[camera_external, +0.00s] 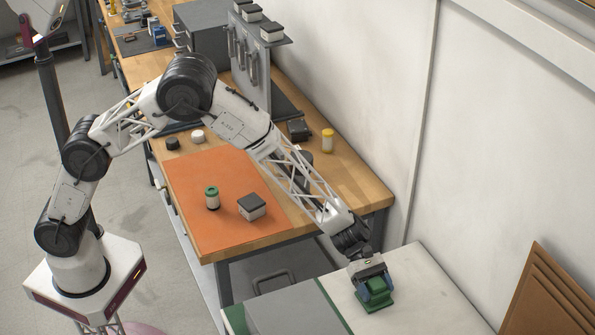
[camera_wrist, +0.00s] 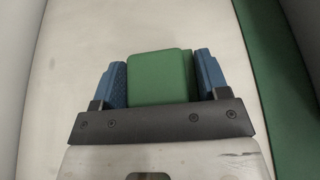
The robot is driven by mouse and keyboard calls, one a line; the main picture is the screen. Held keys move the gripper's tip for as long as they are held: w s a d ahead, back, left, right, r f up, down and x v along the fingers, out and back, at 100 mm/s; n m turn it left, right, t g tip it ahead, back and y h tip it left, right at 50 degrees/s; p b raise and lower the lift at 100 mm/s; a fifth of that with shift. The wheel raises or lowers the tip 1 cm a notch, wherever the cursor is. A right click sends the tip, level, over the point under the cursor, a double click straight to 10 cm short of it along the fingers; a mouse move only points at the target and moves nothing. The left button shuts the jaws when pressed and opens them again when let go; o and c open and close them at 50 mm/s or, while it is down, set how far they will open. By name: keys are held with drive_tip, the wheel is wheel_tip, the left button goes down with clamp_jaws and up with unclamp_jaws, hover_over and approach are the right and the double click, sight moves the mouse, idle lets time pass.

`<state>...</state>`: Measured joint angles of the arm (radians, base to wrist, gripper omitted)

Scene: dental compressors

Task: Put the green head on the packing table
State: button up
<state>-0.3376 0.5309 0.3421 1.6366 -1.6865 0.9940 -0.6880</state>
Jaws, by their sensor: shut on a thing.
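The green head (camera_external: 376,298) is a green block at the lower right of the outside view, on or just above the pale top of the packing table (camera_external: 428,292). I cannot tell whether it touches the surface. My gripper (camera_external: 374,284) points down at it, with its blue fingers on either side. In the wrist view the green head (camera_wrist: 160,77) sits between the two blue fingers of my gripper (camera_wrist: 161,82), which are shut on it. Its underside is hidden.
A wooden bench with an orange mat (camera_external: 190,170) stands to the left, holding a green-topped cylinder (camera_external: 212,198) and a grey-topped white block (camera_external: 252,206). A yellow bottle (camera_external: 327,141) stands behind. Brown panels (camera_external: 548,295) lean at the right. The packing table is bare around the head.

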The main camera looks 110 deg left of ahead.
drive_tip(key=o, duration=1.3)
drive_tip(key=shift+f, duration=0.1)
drive_tip(key=shift+c, duration=0.2)
drive_tip(key=shift+s+a+r, duration=0.3)
drive_tip(key=shift+a+r, duration=0.05)
drive_tip(key=shift+a, duration=0.05)
drive_tip(key=v, duration=1.1)
